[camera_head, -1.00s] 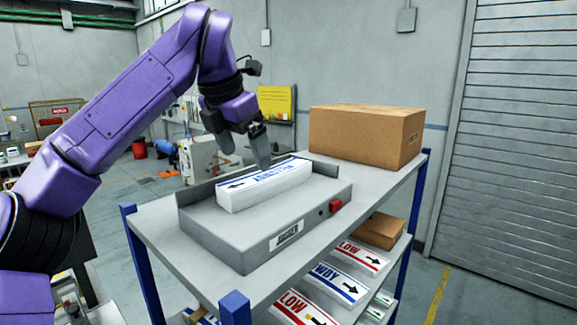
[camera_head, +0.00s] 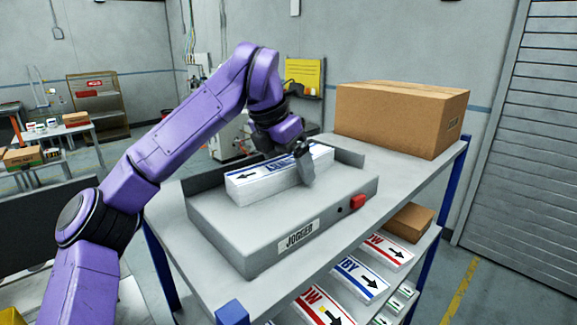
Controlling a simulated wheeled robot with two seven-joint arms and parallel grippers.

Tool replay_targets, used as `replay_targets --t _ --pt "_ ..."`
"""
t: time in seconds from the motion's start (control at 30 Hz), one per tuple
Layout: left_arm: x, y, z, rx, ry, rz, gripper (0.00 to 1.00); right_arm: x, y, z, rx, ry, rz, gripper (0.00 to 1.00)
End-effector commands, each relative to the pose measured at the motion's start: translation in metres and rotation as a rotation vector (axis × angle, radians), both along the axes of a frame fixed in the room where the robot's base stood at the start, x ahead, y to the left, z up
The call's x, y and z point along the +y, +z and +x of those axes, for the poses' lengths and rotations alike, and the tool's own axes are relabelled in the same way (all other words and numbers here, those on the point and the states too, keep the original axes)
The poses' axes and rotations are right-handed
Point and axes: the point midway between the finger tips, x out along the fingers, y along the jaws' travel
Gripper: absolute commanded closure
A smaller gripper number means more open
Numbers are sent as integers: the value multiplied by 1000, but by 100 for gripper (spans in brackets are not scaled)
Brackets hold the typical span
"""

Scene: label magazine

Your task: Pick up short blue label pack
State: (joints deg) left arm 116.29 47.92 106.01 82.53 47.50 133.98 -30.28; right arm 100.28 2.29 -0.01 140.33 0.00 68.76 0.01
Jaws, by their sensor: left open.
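A thick white label pack with blue print and a black arrow (camera_head: 262,184) lies in the grey tray of the jogger (camera_head: 240,238) on the top shelf. My left gripper (camera_head: 307,178) is open, pointing down at the right end of this pack. One finger shows in front of the pack's end; the other is hidden, and I cannot tell whether it touches. A white pack with blue print (camera_head: 359,279) lies on the shelf below, between two packs with red print. My right gripper is not in view.
A large cardboard box (camera_head: 400,120) stands at the back right of the top shelf. A red button (camera_head: 357,202) is on the jogger's front. Blue rack posts (camera_head: 232,314) rise at the corners. A small brown box (camera_head: 409,222) sits on the lower shelf.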

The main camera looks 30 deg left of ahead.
Motion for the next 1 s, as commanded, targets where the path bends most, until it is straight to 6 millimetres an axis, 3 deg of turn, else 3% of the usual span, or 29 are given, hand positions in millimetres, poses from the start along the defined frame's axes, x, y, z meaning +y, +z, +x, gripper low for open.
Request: replay_targets --t 0.23,0.43,0.47,0.5,0.77,1.0 --pt "0 -3 1 -2 -1 2 10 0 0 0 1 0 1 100" --pt "0 -3 1 -2 -1 2 75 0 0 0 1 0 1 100" --pt "0 -3 1 -3 -2 2 75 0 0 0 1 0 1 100" --pt "0 -3 1 -3 -2 2 81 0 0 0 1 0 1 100" --pt "0 3 1 -1 -2 3 81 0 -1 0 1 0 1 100" --pt "-1 53 1 -8 0 3 81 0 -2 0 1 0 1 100"
